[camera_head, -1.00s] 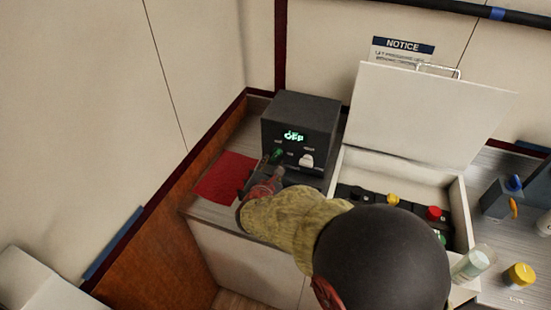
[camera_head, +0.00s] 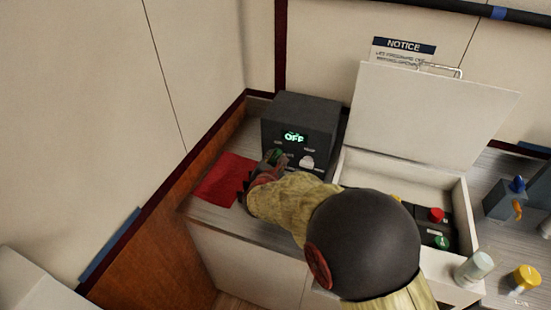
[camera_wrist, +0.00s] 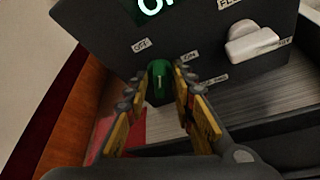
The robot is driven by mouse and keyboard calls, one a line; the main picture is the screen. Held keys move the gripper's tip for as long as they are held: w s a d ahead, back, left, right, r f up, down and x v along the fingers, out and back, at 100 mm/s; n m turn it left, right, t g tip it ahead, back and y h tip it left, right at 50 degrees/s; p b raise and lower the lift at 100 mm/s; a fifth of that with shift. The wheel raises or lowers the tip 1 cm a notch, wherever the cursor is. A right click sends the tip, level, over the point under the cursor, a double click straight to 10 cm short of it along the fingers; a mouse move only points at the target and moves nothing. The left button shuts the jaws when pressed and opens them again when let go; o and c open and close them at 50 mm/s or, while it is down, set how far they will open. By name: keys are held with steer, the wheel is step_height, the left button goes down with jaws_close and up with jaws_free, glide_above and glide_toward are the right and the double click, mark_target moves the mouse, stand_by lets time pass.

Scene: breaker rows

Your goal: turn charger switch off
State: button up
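The charger (camera_head: 300,118) is a dark box on the counter with a lit green display (camera_head: 293,137) reading OFF in the head view. Its green switch knob (camera_wrist: 159,82) shows in the wrist view near OFF and ON labels, with its pale mark roughly upright in the picture. My gripper (camera_wrist: 157,88) has one finger on each side of the knob. Narrow gaps seem to show between fingers and knob, so I see no clear grip. In the head view my gripper (camera_head: 264,168) is at the charger's lower left front and partly covers the knob.
A white knob (camera_head: 307,162) sits right of the green one. A red mat (camera_head: 225,178) lies left of my gripper. An open white lidded box (camera_head: 460,215) with coloured buttons stands right. Yellow (camera_head: 525,278) and pale (camera_head: 473,267) capped containers stand at lower right.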

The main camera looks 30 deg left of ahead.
jaws_close()
steer(key=shift+r+n+p, duration=0.25)
steer(key=shift+n+p, duration=0.05)
steer(key=shift+p, duration=0.8)
steer(key=shift+a+r+n+h+p, duration=0.15)
steer(key=shift+n+h+p, duration=0.35)
steer(key=shift+p, duration=0.65)
steer(key=n+h+p, duration=0.1)
steer(key=p, duration=0.2)
steer(key=shift+a+n+p, duration=0.1)
steer(key=shift+n+p, duration=0.2)
steer(key=shift+n, duration=0.1)
steer(key=shift+f+h, duration=0.25)
steer(key=shift+h, duration=0.05)
steer(key=shift+o, duration=1.5)
jaws_free()
steer(key=shift+f, duration=0.1)
